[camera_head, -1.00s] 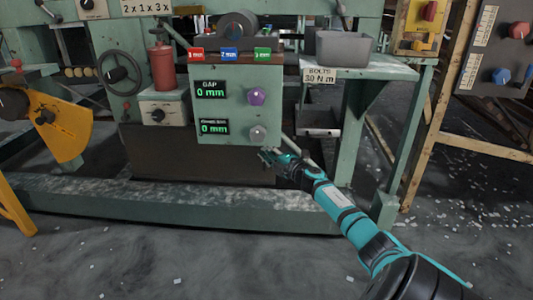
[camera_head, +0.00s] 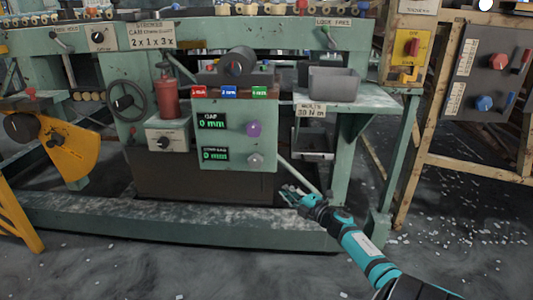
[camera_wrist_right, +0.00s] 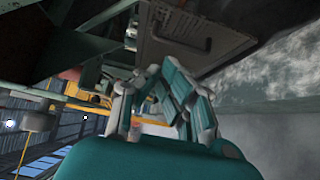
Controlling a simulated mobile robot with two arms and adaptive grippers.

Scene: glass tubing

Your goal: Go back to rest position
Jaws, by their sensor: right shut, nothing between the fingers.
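My right gripper (camera_head: 290,192) is in front of the lower part of the green machine (camera_head: 100,205), below the panel with the two "0 mm" displays and just right of the dark lower cabinet. Its fingers are shut with nothing between them. In the right wrist view the teal gripper (camera_wrist_right: 165,90) fills the lower middle, its fingers pointing up the picture. My right arm comes in from the lower right, stretched forward and low. My left gripper is not in view.
The panel carries a purple knob (camera_head: 254,129) and a grey knob (camera_head: 255,159). A grey bin (camera_head: 333,84) stands on the shelf at right. A machine beam runs low across the front. A yellow part (camera_head: 68,150) is at left. The floor in front is open, with scattered scraps.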

